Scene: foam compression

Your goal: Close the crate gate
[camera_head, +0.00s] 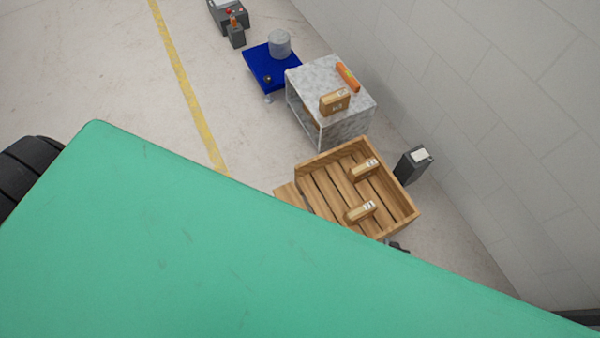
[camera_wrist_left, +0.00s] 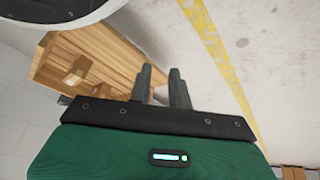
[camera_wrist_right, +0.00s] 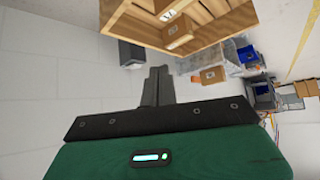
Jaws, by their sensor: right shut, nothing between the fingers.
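The wooden slatted crate (camera_head: 409,208) stands on the floor and holds two small labelled cartons (camera_head: 363,170) (camera_head: 360,212). A wooden panel, apparently the gate (camera_head: 286,197), sticks out at the crate's left side, open; its lower part is hidden. In the left wrist view the crate's wood (camera_wrist_left: 105,45) lies beyond my left gripper (camera_wrist_left: 161,74), which is open and empty. The dark tip of my right gripper (camera_head: 399,247) shows just outside the crate's near right side. In the right wrist view my right gripper (camera_wrist_right: 158,72) is shut, empty, with the crate (camera_wrist_right: 205,28) above it.
A green surface close to the head camera hides the lower left. A grey bin (camera_head: 411,166) stands between crate and wall (camera_head: 500,100). A grey stand (camera_head: 347,122) with a carton, and a blue platform (camera_head: 262,72), stand behind.

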